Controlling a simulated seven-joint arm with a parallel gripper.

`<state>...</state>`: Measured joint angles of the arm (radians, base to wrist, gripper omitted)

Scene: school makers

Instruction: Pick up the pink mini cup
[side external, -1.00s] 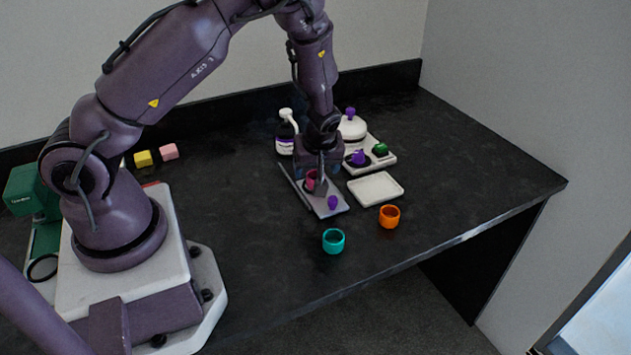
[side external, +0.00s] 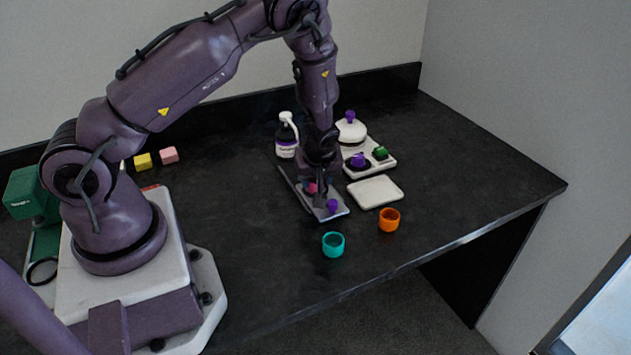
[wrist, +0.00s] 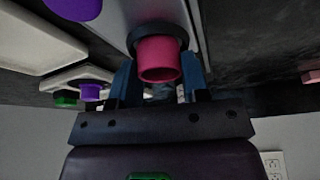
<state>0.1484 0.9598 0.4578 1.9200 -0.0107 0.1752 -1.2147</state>
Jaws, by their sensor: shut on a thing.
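The pink mini cup (wrist: 158,62) sits between my gripper's two blue fingers in the wrist view, with its round end toward the camera. In the side view only a bit of the pink cup (side external: 311,188) shows, at the grey tray (side external: 322,212). My gripper (side external: 317,192) points down over this tray and is shut on the cup. A dark ring shows around the far end of the cup in the wrist view. Whether the cup still touches the tray is hidden.
A small purple piece (side external: 332,204) is on the grey tray near my fingers. A white tray (side external: 375,192) lies to the right. Teal (side external: 333,244) and orange (side external: 389,220) cups stand in front. A pump bottle (side external: 287,138) stands behind. The table's right side is clear.

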